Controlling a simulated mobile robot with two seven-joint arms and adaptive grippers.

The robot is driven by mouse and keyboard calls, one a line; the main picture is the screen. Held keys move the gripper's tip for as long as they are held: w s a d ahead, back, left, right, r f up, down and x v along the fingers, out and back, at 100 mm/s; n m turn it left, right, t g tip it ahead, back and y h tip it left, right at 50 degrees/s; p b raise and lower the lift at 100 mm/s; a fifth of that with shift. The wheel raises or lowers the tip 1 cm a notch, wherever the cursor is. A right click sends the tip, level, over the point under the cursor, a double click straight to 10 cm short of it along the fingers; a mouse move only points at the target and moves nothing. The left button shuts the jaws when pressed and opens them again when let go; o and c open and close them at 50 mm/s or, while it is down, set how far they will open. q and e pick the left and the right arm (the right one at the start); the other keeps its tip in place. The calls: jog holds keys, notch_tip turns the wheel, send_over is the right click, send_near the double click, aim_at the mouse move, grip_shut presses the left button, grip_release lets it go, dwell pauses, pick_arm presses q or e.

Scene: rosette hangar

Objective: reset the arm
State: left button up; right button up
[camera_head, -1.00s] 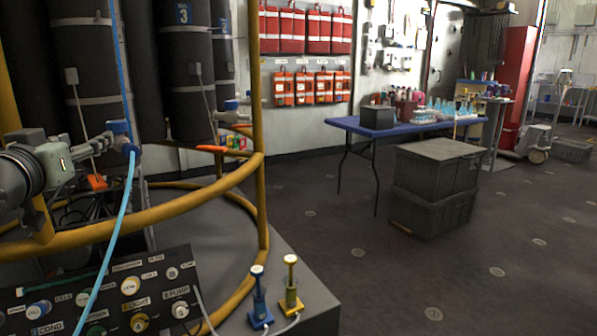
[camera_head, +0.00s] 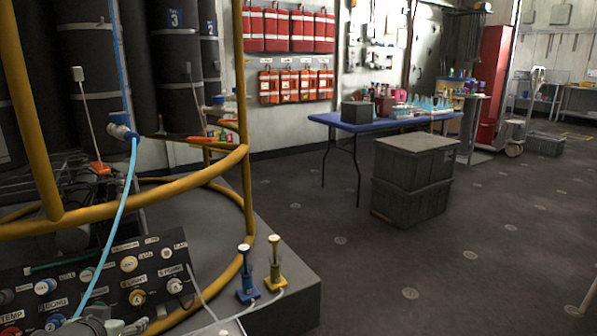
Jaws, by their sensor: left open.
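My left gripper (camera_head: 126,326) shows at the bottom left edge, in front of the lower part of the control panel. It is open, with nothing seen between its fingers, and most of it is cut off by the frame. A blue connector (camera_head: 121,128) with a light blue hose (camera_head: 121,205) stands apart from it, higher up by the dark cylinders. The hose hangs down from the connector toward the panel. My right gripper is out of view.
A yellow tubular rail (camera_head: 150,181) curves around the dark cylinders. The control panel (camera_head: 75,262) has knobs. Blue (camera_head: 246,283) and yellow (camera_head: 274,272) plungers stand right of it. A blue table (camera_head: 340,122) and stacked grey crates (camera_head: 412,201) stand beyond, with open floor around.

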pick_arm(q)
jog(key=s+d+f+m+g, duration=0.1)
jog(key=s+d+f+g, duration=0.2)
jog(key=s+f, duration=0.9)
jog(key=s+d+f+m+g+h, duration=0.1)
jog(key=s+d+f+g, duration=0.3)
jog(key=s+f, duration=0.8)
notch_tip(320, 180, down, 4)
jog(key=shift+s+d, duration=0.35)
jog(key=shift+d, duration=0.9)
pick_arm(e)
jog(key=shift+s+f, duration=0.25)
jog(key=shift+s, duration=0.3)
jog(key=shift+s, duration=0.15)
pick_arm(q)
jog(key=shift+c, duration=0.4)
